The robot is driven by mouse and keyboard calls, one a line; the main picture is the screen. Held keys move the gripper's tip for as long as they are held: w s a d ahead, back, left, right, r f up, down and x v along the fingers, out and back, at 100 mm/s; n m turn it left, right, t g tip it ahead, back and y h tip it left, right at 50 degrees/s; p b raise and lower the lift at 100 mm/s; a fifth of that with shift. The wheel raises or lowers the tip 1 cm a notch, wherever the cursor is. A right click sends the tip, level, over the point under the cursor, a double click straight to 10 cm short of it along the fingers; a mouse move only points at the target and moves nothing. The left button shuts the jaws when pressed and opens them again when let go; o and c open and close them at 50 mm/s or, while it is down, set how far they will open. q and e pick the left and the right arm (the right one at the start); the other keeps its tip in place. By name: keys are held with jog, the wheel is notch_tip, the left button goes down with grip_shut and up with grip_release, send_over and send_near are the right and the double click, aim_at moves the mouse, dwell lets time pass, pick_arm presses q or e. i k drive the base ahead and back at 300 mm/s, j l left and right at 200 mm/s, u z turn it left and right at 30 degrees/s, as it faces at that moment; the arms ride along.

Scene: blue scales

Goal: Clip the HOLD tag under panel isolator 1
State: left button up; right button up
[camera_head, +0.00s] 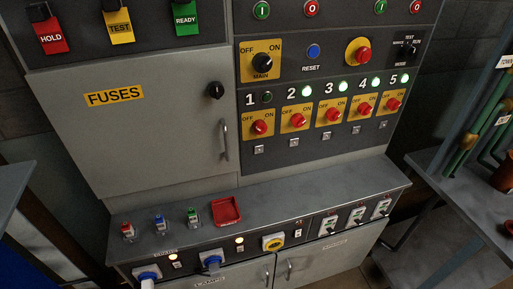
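The red HOLD tag (51,37) hangs from a black clip at the upper left of the panel. Panel isolator 1 (260,127) is a red rotary knob on a yellow OFF/ON plate, leftmost in the row numbered 1 to 5. Its lamp (267,97) is dark. A small pale square holder (259,150) sits just below it, with no tag on it. Neither of my grippers is in view.
The yellow TEST tag (120,27) and green READY tag (185,17) hang right of HOLD. The FUSES door (140,135) is shut, its handle (225,140) sticking out. A red tray (226,211) and several small coloured parts sit on the ledge (320,180).

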aim_at(47, 28)
jog(key=i+l, duration=0.15)
jog(key=l, duration=0.2)
jog(key=i+l, duration=0.1)
jog(key=l, duration=0.2)
jog(key=i+l, duration=0.15)
jog(key=l, duration=0.2)
jog(key=i+l, duration=0.15)
jog(key=l, duration=0.15)
jog(key=i+l, duration=0.1)
jog(key=l, duration=0.25)
jog(key=u, duration=1.35)
